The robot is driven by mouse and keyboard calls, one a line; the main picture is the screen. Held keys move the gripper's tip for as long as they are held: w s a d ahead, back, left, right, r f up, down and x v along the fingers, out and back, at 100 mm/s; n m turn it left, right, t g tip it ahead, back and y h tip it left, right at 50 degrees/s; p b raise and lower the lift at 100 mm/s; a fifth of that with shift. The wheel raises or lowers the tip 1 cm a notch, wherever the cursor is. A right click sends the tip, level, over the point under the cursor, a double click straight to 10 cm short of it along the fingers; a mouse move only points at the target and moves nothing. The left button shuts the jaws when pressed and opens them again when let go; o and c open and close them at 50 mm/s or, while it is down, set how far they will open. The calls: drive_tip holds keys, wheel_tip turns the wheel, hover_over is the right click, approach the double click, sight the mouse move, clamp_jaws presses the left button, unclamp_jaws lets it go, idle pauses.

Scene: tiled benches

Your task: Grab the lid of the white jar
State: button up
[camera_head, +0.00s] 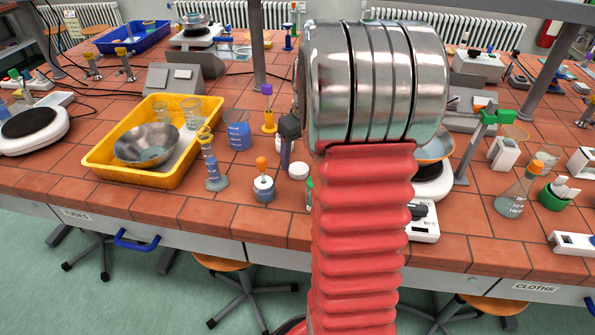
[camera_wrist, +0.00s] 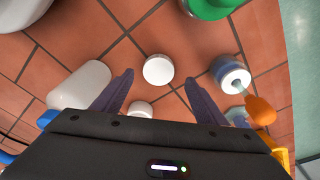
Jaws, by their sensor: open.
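A small round white jar with a white top (camera_head: 299,170) stands on the tiled bench, just right of the dropper bottle in the head view. In the wrist view a round white top (camera_wrist: 158,69), seen from above, lies between my fingertips; I cannot make out a seam between lid and jar. My gripper (camera_wrist: 158,78) is open and points down over it, with a dark finger on each side and no visible contact. In the head view my gripper shows only partly, left of my metal wrist. A second, smaller white piece (camera_wrist: 140,108) shows partly above the gripper body.
A blue-and-white dropper bottle with an orange bulb (camera_wrist: 231,76) stands close on the right in the wrist view. A white rounded object (camera_wrist: 80,85) is close on the left, and a green-edged one (camera_wrist: 208,6) at the top. A yellow tray (camera_head: 105,150) stands farther left.

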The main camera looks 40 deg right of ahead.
sight(299, 168)
drive_tip(key=shift+w+d+f, duration=0.1)
drive_tip(key=shift+w+f, duration=0.05)
drive_tip(key=shift+f, duration=1)
drive_tip(key=shift+w+d+f, duration=0.1)
drive_tip(key=shift+w+f, duration=0.05)
drive_tip(key=shift+f, duration=0.95)
drive_tip(key=shift+c, duration=0.6)
drive_tip(key=c, duration=1)
drive_tip(key=shift+r, duration=0.15)
wheel_tip(299, 168, up, 10)
drive_tip(key=shift+f, duration=0.1)
